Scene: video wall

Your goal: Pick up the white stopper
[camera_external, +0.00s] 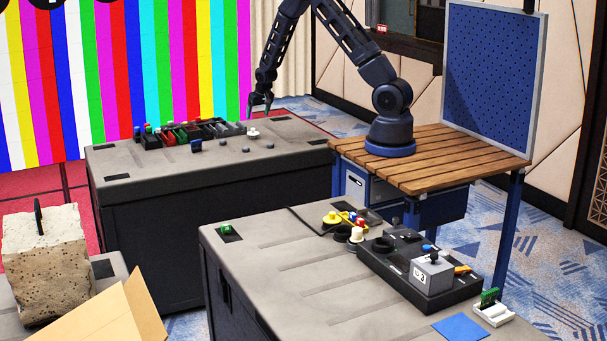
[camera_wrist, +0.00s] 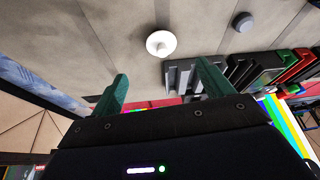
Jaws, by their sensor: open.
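The white stopper (camera_external: 253,134) sits on the grey top of the far case (camera_external: 285,148), near its right end. It is a small round white piece with a knob. In the wrist view the white stopper (camera_wrist: 161,43) lies beyond and roughly between my two green fingertips. My gripper (camera_external: 260,102) is above the case top, pointing down, a little above and behind the stopper. In the wrist view my gripper (camera_wrist: 163,75) is open, with its fingers apart and nothing between them.
A dark rack (camera_external: 218,128) with red, green and black pieces stands left of the stopper. Small grey knobs (camera_external: 246,149) and a blue piece (camera_external: 196,145) lie in front. The wooden table (camera_external: 440,155) bearing my arm stands to the right. A nearer case (camera_external: 300,290) holds a black control box.

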